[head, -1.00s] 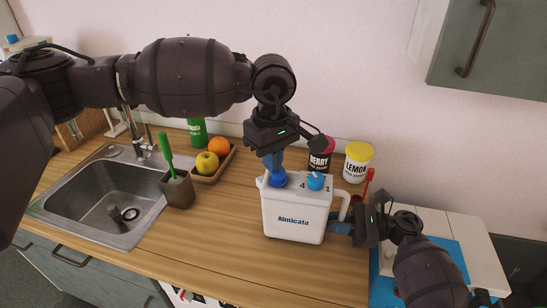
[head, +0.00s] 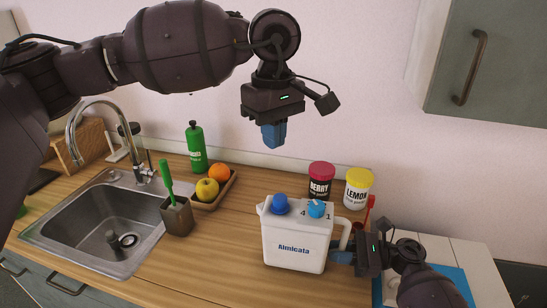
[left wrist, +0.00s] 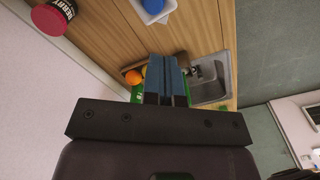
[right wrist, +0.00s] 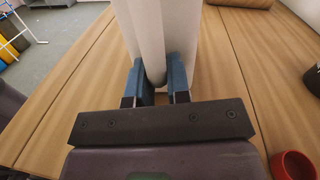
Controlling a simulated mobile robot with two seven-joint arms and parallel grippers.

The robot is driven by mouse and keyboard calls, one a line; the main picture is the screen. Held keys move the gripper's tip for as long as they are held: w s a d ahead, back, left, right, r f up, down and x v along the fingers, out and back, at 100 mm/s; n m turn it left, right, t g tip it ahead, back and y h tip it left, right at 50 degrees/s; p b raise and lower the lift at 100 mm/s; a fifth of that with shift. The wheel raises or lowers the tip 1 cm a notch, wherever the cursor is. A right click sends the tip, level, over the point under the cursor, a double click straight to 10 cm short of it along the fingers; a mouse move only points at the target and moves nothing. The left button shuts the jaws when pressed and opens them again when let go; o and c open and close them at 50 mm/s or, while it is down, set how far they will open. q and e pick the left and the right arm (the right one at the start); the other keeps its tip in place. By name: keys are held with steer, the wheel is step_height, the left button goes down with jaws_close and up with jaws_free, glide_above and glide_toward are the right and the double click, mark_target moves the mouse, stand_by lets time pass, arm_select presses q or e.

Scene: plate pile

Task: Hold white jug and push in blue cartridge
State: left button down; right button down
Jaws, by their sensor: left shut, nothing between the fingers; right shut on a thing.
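The white jug (head: 296,246), marked "Almicata", stands upright on the wooden counter. The blue cartridge (head: 280,203) sits in its top at the left; a blue dial (head: 316,208) is to its right, between a 4 and a 1. The cartridge also shows at the top of the left wrist view (left wrist: 154,5). My left gripper (head: 274,136) is shut and empty, in the air above the jug and apart from it. My right gripper (head: 341,257) is shut on the jug's handle, which shows between its fingers in the right wrist view (right wrist: 155,75).
A berry tub (head: 321,180) and a lemon tub (head: 357,188) stand behind the jug. A tray (head: 232,182) with an apple and an orange, a green bottle (head: 196,148) and a brush holder (head: 178,216) are to the left, beside the sink (head: 120,230).

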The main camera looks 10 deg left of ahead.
arm_select(q)
steer(key=shift+r, duration=1.45)
arm_select(e)
steer(key=shift+s+f, duration=0.1)
steer(key=shift+f, duration=0.25)
steer(key=c, duration=1.1)
jaws_free()
steer(key=shift+r, duration=0.1)
steer(key=shift+o, duration=0.5)
steer(key=shift+r, duration=0.1)
